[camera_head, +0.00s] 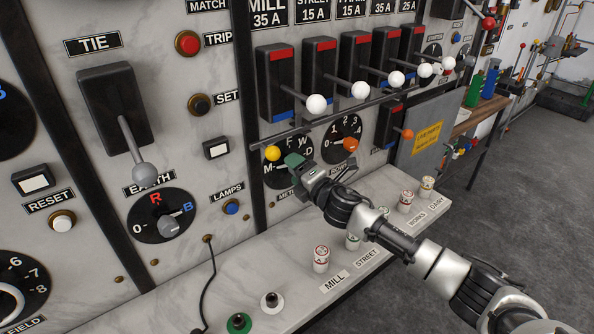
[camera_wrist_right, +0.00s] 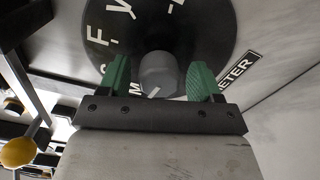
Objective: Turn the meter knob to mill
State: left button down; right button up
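The meter dial (camera_head: 274,178) is a black disc with white letters on the marble panel. My right gripper (camera_head: 294,160) is in front of it and hides its knob in the head view. In the right wrist view the grey meter knob (camera_wrist_right: 157,68) sits between the green fingers of my right gripper (camera_wrist_right: 160,75). Gaps show on both sides, so the gripper is open around the knob. A white mark on the knob points down and to the left in that view, near the letter M. My left gripper is out of view.
A yellow ball (camera_head: 272,153) is close to the left of the gripper, and an orange knob (camera_head: 350,144) is on the dial to its right. A rail (camera_head: 340,117) and white-ended levers are above. A marble shelf (camera_head: 290,237) with small labelled pegs is below.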

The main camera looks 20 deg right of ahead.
jog(key=b+v, duration=0.2)
jog(key=v, duration=0.8)
jog(key=shift+s, duration=0.4)
jog(key=shift+d, duration=0.15)
